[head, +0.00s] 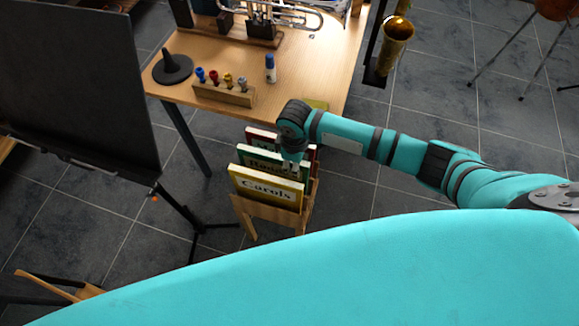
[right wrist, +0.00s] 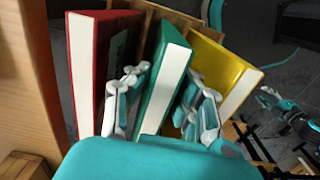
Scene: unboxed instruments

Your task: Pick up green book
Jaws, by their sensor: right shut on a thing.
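The green book (head: 258,160) stands upright in a small wooden rack (head: 245,214), between a red book (head: 262,135) and a yellow book (head: 262,187) marked "Carols". My right gripper (head: 292,168) reaches down onto the green book from above. In the right wrist view, its two fingers (right wrist: 163,105) lie on either side of the green book (right wrist: 165,80), shut on it. The red book (right wrist: 95,60) and the yellow book (right wrist: 225,75) stand apart from it on both sides. The book's lower part is hidden in the rack.
A wooden table (head: 240,60) behind the rack holds a black cone stand (head: 173,70), a mouthpiece holder (head: 222,92), a small bottle (head: 270,68) and a brass instrument. A black music stand (head: 75,85) is at left.

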